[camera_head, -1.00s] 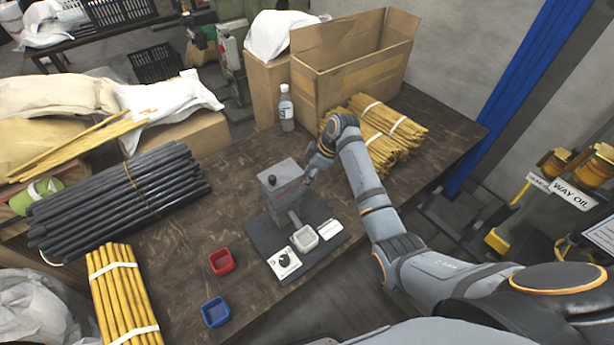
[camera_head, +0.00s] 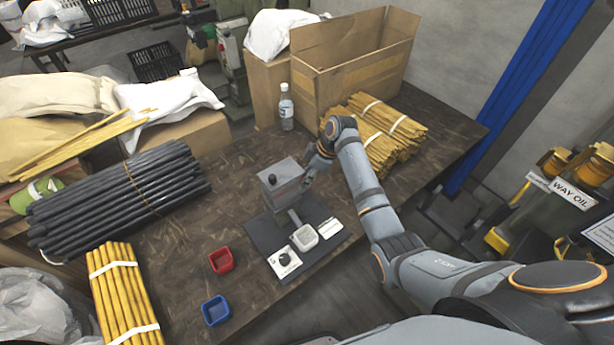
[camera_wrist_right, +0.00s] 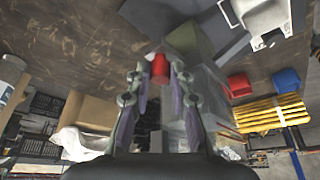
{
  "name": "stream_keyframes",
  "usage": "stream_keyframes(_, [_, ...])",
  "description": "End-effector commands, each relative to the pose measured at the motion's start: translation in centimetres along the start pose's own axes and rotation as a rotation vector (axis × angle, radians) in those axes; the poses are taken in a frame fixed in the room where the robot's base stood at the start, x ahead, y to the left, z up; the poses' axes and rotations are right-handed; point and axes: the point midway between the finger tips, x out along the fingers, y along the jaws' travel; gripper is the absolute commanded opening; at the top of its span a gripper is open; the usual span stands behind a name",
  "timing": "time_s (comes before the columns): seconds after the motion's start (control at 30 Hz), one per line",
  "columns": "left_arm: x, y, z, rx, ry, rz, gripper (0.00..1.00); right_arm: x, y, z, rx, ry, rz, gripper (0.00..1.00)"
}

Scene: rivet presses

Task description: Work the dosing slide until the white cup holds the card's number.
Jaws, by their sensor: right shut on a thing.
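The grey dosing box (camera_head: 283,190), with a black knob on top, stands on a dark base plate (camera_head: 262,238). The white cup (camera_head: 304,237) sits on the plate in front of the box's spout; its contents are too small to tell. A white square with a round black mark (camera_head: 284,261) lies left of the cup, and a white piece (camera_head: 330,228) lies right of it; I can read no number. My right gripper (camera_head: 306,183) is at the box's right side. In the right wrist view its fingers are shut on a red knob (camera_wrist_right: 159,69). My left gripper is out of view.
A red tray (camera_head: 221,261) and a blue tray (camera_head: 215,311) stand left of the plate. Black rods (camera_head: 120,195) and yellow rods (camera_head: 122,290) lie further left. A bottle (camera_head: 286,108), a cardboard box (camera_head: 350,70) and yellow bundles (camera_head: 385,135) stand behind.

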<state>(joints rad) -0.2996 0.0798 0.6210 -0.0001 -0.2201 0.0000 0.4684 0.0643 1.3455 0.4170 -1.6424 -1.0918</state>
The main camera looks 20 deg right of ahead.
Motion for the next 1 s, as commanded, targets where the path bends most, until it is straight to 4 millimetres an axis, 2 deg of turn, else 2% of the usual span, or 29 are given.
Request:
stream_keyframes(0.23, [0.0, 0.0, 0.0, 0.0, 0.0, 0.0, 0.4, -1.0, 2.5, 2.2, 0.001, -0.003, 0.004, 0.0])
stream_keyframes(0.5, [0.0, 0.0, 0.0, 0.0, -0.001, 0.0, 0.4, -1.2, 2.9, 2.5, 0.0, -0.002, 0.006, 0.0])
stream_keyframes(0.53, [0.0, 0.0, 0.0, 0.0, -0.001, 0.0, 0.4, -1.2, 2.9, 2.5, 0.0, -0.002, 0.006, 0.22])
stream_keyframes(0.6, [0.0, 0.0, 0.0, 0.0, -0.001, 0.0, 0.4, -1.2, 2.9, 2.5, 0.0, -0.002, 0.007, 0.31])
stream_keyframes(0.87, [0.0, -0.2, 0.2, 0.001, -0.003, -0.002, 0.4, -1.1, 2.8, 2.4, 0.0, -0.001, 0.003, 0.31])
stream_keyframes(1.0, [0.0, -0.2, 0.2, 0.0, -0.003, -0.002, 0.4, -2.5, 2.9, 2.5, 0.0, -0.002, 0.006, 0.31])
